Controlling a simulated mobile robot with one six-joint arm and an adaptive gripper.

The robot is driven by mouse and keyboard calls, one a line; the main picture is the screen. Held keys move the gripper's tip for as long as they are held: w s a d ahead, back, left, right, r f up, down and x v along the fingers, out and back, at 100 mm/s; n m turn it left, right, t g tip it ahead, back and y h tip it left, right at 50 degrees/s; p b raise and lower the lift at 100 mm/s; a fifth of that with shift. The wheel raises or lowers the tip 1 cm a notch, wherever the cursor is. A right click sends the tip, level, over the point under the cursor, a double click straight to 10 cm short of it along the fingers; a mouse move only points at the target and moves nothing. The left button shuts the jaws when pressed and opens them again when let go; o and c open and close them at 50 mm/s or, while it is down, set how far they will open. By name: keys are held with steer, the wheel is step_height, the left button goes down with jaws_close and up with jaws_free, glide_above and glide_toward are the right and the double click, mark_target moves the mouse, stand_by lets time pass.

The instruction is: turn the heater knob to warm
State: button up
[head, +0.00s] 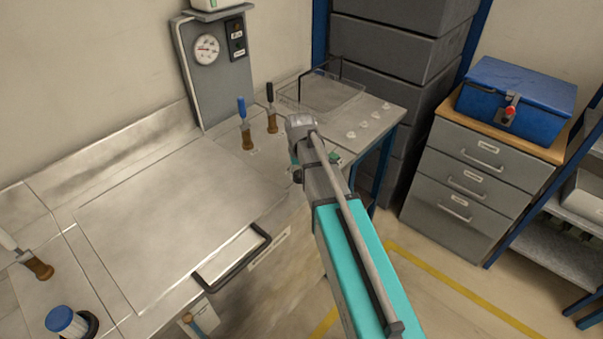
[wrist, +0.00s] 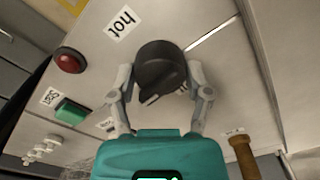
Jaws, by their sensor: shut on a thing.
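The heater knob (wrist: 163,68) is black and round, seen in the wrist view on a pale panel. My gripper (wrist: 161,78) has one finger on each side of it and is shut on it. A ridge on the knob faces the lower left of the picture. A "hot" label (wrist: 122,23) is above left of the knob. Another label (wrist: 108,124) is partly hidden behind the left finger and cannot be read. No label reading "warm" can be made out.
A red button (wrist: 70,60) and a green button (wrist: 72,110) sit left of the knob. A brown handle (wrist: 243,158) stands at the lower right. In the head view, blue-handled (head: 246,125) and black-handled (head: 271,110) tools and a wire basket (head: 322,92) are near my arm.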

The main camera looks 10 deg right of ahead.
steer(key=shift+w+m, duration=0.25)
steer(key=shift+m, duration=0.35)
steer(key=o, duration=1.1)
steer(key=shift+f, duration=0.1)
steer(key=shift+o, duration=0.4)
steer(key=shift+s, duration=0.1)
